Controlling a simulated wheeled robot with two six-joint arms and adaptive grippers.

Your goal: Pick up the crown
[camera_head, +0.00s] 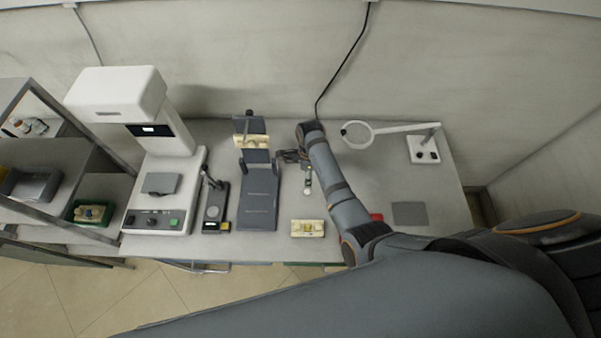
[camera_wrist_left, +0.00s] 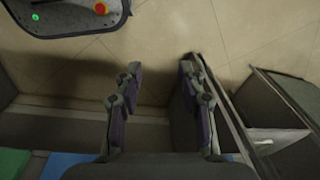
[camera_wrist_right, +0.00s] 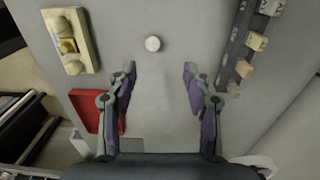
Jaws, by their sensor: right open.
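A small round white piece, seemingly the crown (camera_wrist_right: 153,43), lies on the grey table top; it also shows in the head view (camera_head: 307,191). My right gripper (camera_wrist_right: 158,75) is open and empty above the table. In its wrist view the white piece lies just past the fingertips, between their lines and apart from them. In the head view my right gripper (camera_head: 307,174) is small and partly hidden by my arm. My left gripper (camera_wrist_left: 155,80) is open and empty over the floor and is out of the head view.
A dark rack (camera_wrist_right: 236,45) with several pale blocks stands right of the gripper in the right wrist view. A cream model block (camera_wrist_right: 70,40) and red tray (camera_wrist_right: 92,108) lie left. A ring-lens lamp (camera_head: 357,134) and scanner-like machine (camera_head: 160,190) stand on the table.

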